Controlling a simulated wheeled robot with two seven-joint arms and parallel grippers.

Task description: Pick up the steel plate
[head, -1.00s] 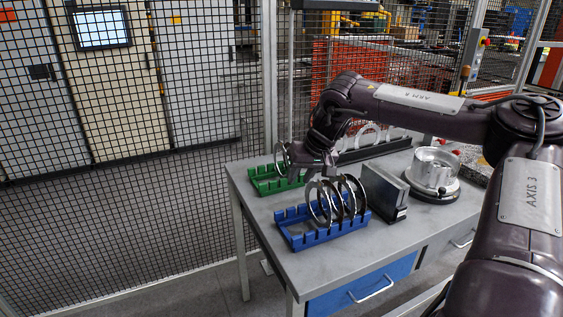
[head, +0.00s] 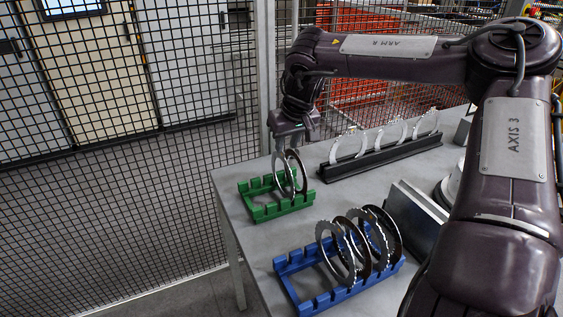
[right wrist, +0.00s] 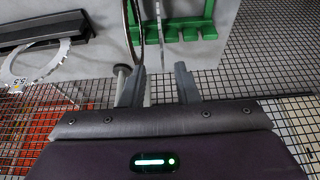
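A green slotted pallet (head: 262,211) stands at the table's far left corner, with two thin upright rings in it. One is a shiny steel plate (head: 278,176); the other is a darker ring (head: 303,178) close beside it. My right gripper (head: 298,140) is at the rings' upper back edge. In the right wrist view, its fingers (right wrist: 156,78) are open, with a thin plate edge (right wrist: 160,45) between them and apart from the right finger. Whether the left finger touches a ring is unclear. My left gripper is not in view.
A blue slotted pallet (head: 322,303) at the front holds several upright rings. A black rack (head: 375,158) at the back holds several pale toothed plates (head: 391,130). A grey block (head: 416,217) stands to the right. A mesh fence (head: 150,200) runs beyond the table.

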